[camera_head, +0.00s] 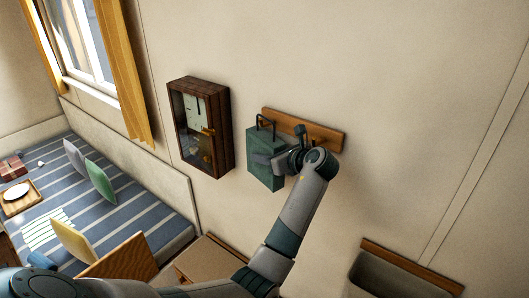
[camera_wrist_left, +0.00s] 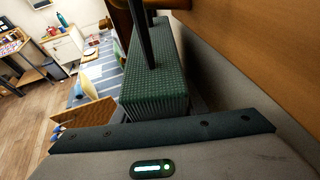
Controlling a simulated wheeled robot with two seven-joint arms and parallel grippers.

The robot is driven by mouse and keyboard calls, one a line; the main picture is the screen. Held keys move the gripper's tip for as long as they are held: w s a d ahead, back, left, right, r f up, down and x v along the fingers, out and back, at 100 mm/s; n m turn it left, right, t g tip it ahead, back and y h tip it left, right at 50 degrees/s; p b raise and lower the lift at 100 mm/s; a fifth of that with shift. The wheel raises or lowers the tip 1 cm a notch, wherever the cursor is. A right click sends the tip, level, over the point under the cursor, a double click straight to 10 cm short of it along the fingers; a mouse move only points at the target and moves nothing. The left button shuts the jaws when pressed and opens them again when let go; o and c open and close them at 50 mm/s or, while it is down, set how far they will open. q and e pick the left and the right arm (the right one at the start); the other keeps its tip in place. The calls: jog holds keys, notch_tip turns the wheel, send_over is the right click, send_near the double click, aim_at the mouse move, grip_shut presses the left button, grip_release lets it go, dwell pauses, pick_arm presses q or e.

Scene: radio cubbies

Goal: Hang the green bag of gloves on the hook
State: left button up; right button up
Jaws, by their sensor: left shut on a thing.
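The green bag (camera_head: 262,165) is up against the wall at the wooden hook board (camera_head: 326,136), with its dark handle loop above it at the board's left end. My left gripper (camera_head: 284,161) is shut on the bag from its right side. In the left wrist view the bag's ribbed green body (camera_wrist_left: 155,75) fills the middle, with a dark strap rising from it. The wooden board (camera_wrist_left: 270,40) is close by at the right there. Whether the handle is over a peg cannot be told. My right gripper is not in view.
A dark wooden wall clock (camera_head: 203,127) hangs just left of the bag. A striped bed (camera_head: 120,205) with cushions lies at lower left below a curtained window. A wooden-edged box or seat (camera_head: 400,275) is at lower right. The wall right of the board is bare.

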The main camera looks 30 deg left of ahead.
pick_arm(q)
jog(key=shift+f, duration=0.25)
dwell(0.4)
jog(key=o, duration=1.3)
jog(key=shift+f, duration=0.1)
